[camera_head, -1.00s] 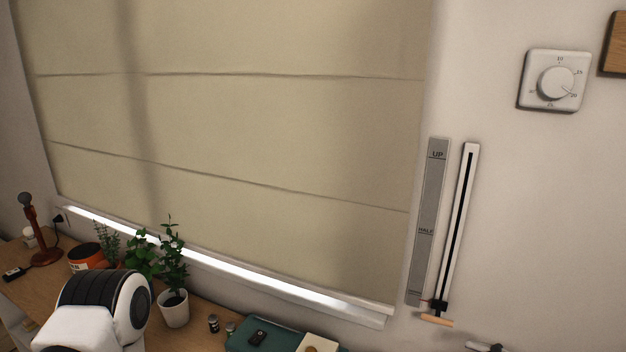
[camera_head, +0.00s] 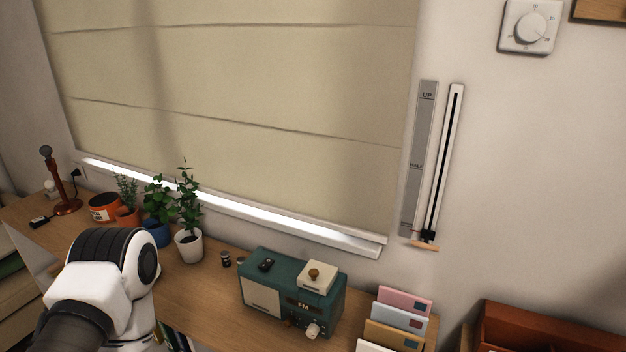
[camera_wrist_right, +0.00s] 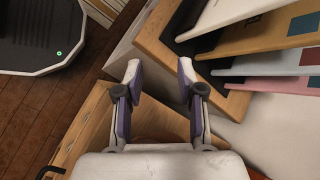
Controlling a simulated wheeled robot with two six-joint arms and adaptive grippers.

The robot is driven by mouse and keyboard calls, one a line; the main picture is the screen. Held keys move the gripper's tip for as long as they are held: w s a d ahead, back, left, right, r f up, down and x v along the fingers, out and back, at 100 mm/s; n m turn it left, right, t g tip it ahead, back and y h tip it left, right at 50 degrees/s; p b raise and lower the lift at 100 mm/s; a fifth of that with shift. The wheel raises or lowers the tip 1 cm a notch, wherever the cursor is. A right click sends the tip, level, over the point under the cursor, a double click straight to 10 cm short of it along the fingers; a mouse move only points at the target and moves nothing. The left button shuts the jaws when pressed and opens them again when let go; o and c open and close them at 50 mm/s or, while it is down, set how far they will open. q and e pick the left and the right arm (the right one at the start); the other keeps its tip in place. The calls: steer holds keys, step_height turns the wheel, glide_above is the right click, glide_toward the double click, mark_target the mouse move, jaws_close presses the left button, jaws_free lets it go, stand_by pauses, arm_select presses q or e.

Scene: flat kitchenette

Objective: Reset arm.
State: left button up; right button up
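My right gripper (camera_wrist_right: 160,72) shows in the right wrist view with its two fingers apart and nothing between them. It is over or beside a wooden surface, close to the envelopes (camera_wrist_right: 265,30); the exact gap cannot be told. My right arm does not show in the head view. My left arm (camera_head: 108,270) comes in at the lower left of the head view, in front of the desk (camera_head: 190,290). Only its white and black links show; the left gripper is out of the picture.
The green radio (camera_head: 290,293) and envelopes (camera_head: 398,318) stand on the desk. Several potted plants (camera_head: 189,236) stand along the window side. A slider (camera_head: 440,165) on the wall has its wooden handle (camera_head: 425,246) at the bottom. A reddish-brown box (camera_head: 545,335) is at lower right.

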steer(key=s+a+f+n+g+h+b, duration=0.25)
steer(key=s+f+n+g+h, duration=0.45)
steer(key=s+f, duration=0.85)
steer(key=w+n+t, duration=0.1)
steer(key=n, duration=0.1)
steer(key=w+d+n+t, duration=0.1)
steer(key=n, duration=0.1)
steer(key=w+d+f+n+t+h+p, duration=0.1)
steer(key=n, duration=0.2)
steer(key=shift+w+d, duration=0.15)
steer(key=shift+w, duration=0.25)
